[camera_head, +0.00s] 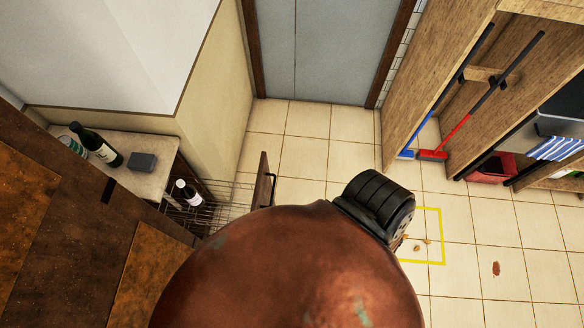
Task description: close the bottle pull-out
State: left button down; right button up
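The bottle pull-out stands open from the cabinet under the counter at the left. Its wire basket (222,192) shows between the cabinet and the upright wooden front panel (261,178). A dark handle (271,188) is on the panel's right face. A dark bottle with a white label (187,193) stands in the basket close to the cabinet. The near part of the pull-out is hidden by a large brown rounded shape in the lower middle of the view. Neither of my grippers is in view.
A counter (125,180) above the pull-out holds a dark wine bottle (96,145) and a grey box (142,162). Tiled floor is clear toward the grey door (330,50). Shelving (430,70) with a blue broom and a red broom stands right. A yellow square (441,235) marks the floor.

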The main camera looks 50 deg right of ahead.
aim_at(263, 195)
jog(key=z, duration=0.45)
jog(key=k, duration=1.15)
jog(key=z, duration=0.4)
